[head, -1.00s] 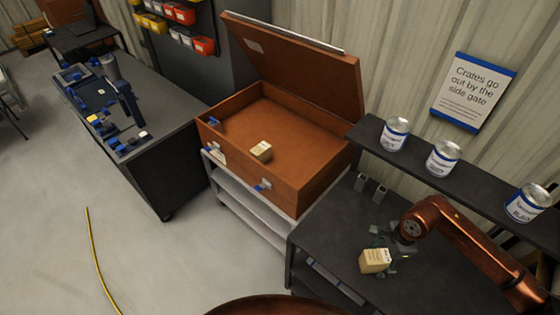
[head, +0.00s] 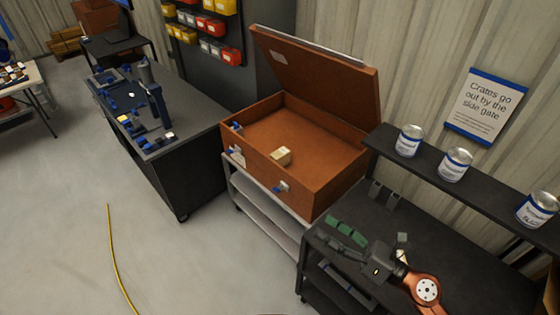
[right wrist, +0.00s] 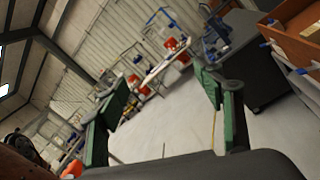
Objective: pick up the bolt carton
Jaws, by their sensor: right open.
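A small cream carton (head: 281,156) sits inside the open brown case (head: 262,158), near its front wall. A second pale carton (head: 402,240) shows only in part on the dark bench, behind my right wrist. I cannot read either label, so I cannot tell which is the bolt carton. My right gripper (head: 342,238) is open and empty above the bench's left edge, its fingers pointing left, apart from both cartons. In the right wrist view its green-padded fingers (right wrist: 161,92) stand wide apart with only the room between them. My left gripper is not in view.
The case stands on a grey cart (head: 265,205), lid raised at the back. Several labelled tins, one here (head: 455,165), stand on a shelf above the dark bench (head: 470,255). A tool bench (head: 195,125) is at left. A yellow hose (head: 115,255) lies on open floor.

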